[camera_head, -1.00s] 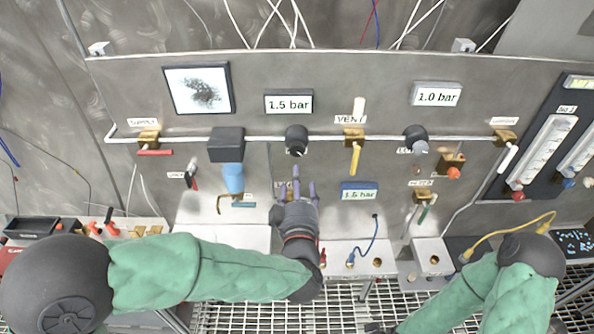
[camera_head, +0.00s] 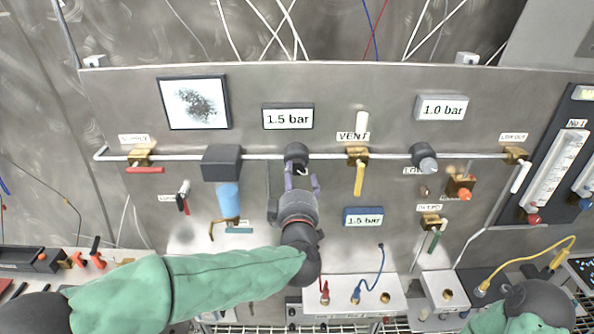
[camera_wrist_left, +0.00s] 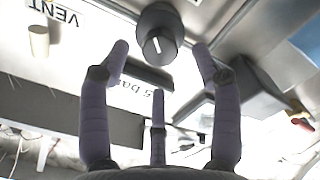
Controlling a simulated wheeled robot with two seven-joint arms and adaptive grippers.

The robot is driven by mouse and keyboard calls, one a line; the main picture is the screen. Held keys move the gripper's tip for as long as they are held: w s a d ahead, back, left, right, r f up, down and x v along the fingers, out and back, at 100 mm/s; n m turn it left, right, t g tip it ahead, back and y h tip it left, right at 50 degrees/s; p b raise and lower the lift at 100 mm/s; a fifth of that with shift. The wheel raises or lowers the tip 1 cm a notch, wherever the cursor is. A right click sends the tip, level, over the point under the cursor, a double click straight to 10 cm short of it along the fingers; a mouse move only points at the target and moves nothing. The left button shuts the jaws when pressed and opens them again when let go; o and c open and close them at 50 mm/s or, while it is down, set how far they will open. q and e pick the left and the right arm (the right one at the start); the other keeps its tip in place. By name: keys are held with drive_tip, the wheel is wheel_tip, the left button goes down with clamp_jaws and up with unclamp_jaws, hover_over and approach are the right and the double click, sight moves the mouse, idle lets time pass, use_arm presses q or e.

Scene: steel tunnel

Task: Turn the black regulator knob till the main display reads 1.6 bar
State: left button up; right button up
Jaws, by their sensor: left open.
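The black regulator knob (camera_head: 296,153) sits on the white pipe in the head view, under the main display (camera_head: 288,117), which reads 1.5 bar. My left gripper (camera_head: 301,182) is open just below the knob, its purple fingers pointing up at it. In the left wrist view the knob (camera_wrist_left: 157,38) has a white mark on its face. There, the open left gripper (camera_wrist_left: 159,62) has two fingertips either side of and below the knob, and a third finger lower. No finger clearly touches it. My right gripper is not in view.
A second display (camera_head: 442,107) reads 1.0 bar above another dark knob (camera_head: 423,155). A small blue meter (camera_head: 363,217) reads 1.5 bar. Close to the regulator are the yellow vent lever (camera_head: 359,178) on the right and a dark box (camera_head: 222,162) on the left.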

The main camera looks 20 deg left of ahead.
sight(297, 170)
use_arm(q)
drive_tip(key=x, duration=0.5)
drive_tip(key=c, duration=1.2)
